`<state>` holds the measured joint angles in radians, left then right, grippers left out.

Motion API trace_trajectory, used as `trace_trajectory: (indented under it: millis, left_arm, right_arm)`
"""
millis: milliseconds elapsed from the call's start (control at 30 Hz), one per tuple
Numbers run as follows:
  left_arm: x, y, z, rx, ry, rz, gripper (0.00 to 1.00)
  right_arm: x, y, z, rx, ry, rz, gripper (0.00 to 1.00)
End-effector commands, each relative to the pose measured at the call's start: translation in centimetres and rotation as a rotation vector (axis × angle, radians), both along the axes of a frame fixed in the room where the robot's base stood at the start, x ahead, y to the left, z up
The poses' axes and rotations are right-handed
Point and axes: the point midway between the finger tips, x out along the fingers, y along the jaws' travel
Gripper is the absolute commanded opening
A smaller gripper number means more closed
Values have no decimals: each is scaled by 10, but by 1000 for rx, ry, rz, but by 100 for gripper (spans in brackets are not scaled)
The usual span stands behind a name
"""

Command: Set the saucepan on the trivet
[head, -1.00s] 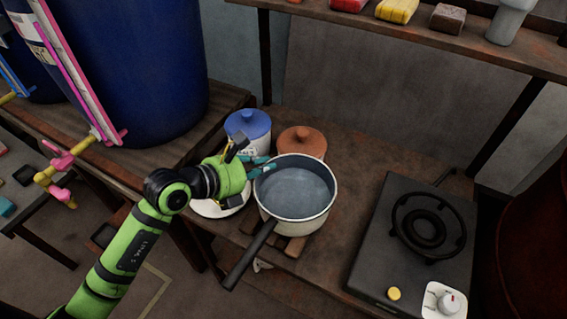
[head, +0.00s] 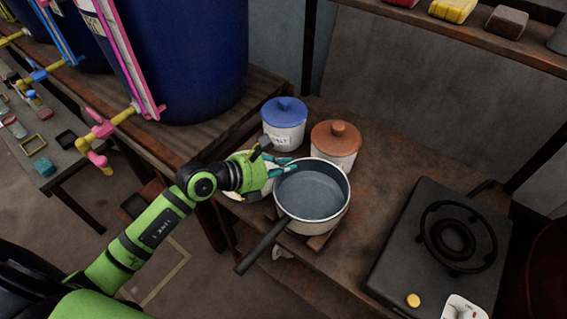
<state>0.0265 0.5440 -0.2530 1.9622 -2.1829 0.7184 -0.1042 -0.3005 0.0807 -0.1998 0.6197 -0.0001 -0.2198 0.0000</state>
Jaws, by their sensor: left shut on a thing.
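The saucepan (head: 312,193), cream outside and grey inside with a long dark handle (head: 263,246), is upright at the front of the wooden table. The brown slatted trivet (head: 318,242) shows partly below the pan, the rest hidden by it. I cannot tell whether the pan rests on it or hangs just above. My left gripper (head: 281,167) reaches in from the left and is shut on the saucepan at the left side of its rim. My right gripper is not in view.
A blue-lidded white jar (head: 284,138) and a brown-lidded jar (head: 335,152) stand close behind the pan. A black stove (head: 410,255) with a ring burner is at right. A blue vat (head: 190,60) stands at left. Bare table lies between pan and stove.

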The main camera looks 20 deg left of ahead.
Motion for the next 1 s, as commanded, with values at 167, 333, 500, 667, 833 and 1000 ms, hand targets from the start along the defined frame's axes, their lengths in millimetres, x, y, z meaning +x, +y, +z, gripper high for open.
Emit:
trace_trajectory:
  millis: [167,333,500,667,833,1000]
  left_arm:
    - [0,0,-2,0,0,0,35]
    - [0,0,-2,1,1,0,35]
    - [0,0,0,1,-1,0,35]
    - [-9,9,5,3,0,0,35]
    - [-34,30,18,5,2,1,35]
    - [-60,51,33,6,2,-1,35]
  right_arm:
    - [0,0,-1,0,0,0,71]
    - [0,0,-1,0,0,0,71]
    - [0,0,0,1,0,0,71]
    - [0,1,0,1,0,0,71]
    - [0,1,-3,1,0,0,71]
    - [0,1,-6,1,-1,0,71]
